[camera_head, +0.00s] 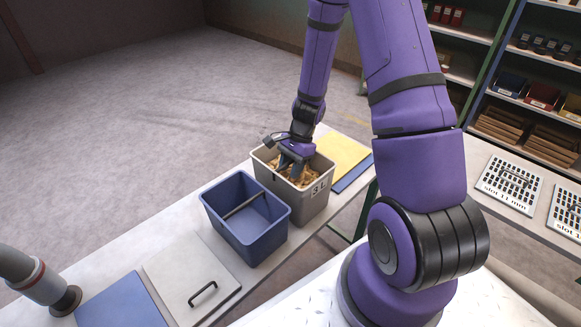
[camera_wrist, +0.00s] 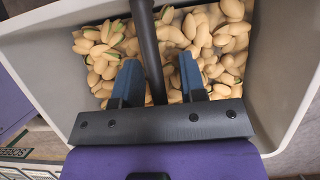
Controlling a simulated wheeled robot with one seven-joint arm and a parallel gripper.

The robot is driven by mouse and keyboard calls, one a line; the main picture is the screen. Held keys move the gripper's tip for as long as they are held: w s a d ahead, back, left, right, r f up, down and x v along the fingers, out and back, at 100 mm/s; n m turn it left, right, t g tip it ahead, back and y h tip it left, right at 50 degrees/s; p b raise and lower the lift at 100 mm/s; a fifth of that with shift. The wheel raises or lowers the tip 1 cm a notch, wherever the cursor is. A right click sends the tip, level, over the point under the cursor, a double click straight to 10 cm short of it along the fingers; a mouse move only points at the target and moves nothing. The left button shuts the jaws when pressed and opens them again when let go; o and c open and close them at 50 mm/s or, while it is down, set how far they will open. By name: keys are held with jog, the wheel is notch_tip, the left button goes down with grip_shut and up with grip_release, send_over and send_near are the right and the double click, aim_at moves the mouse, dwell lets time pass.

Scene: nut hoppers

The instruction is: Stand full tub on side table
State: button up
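A grey tub (camera_head: 308,205) full of pistachios stands upright on a long pale bench, with a label on its front. The wrist view looks down into this tub (camera_wrist: 282,85); the pistachios (camera_wrist: 225,45) lie well below the rim. A dark handle bar (camera_wrist: 148,45) crosses the tub above the nuts. My gripper (camera_head: 291,163) is over the tub, fingers down inside its rim. In the wrist view my gripper (camera_wrist: 160,82) is open. Its two blue fingers stand on either side of the bar, with visible gaps. I cannot tell which surface is the side table.
An empty blue tub (camera_head: 246,243) with a crossbar stands next to the grey tub. A lid with a handle (camera_head: 190,280) and a blue mat (camera_head: 122,303) lie nearer. Yellow and blue sheets (camera_head: 343,153) lie beyond. Slotted white trays (camera_head: 510,184) and shelves (camera_head: 520,85) are at right.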

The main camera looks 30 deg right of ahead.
jog(key=shift+r, duration=0.15)
jog(key=v, duration=1.2)
jog(key=shift+a, duration=0.15)
jog(key=s+a+r+n+t+h, duration=0.1)
jog(key=s+a+r+n, duration=0.25)
jog(key=r, duration=0.45)
jog(key=s+a+r+n+t+h, duration=0.1)
jog(key=s+a+r+n, duration=0.25)
jog(key=r, duration=0.55)
jog(key=s+a+r+n+t+h, duration=0.2)
jog(key=s+r+n, duration=0.6)
jog(key=s, duration=0.6)
notch_tip(320, 180, up, 2)
jog(key=shift+s+a+r+n+t+h, duration=0.1)
jog(key=shift+s+a+n+t+h, duration=0.35)
jog(key=shift+t, duration=0.55)
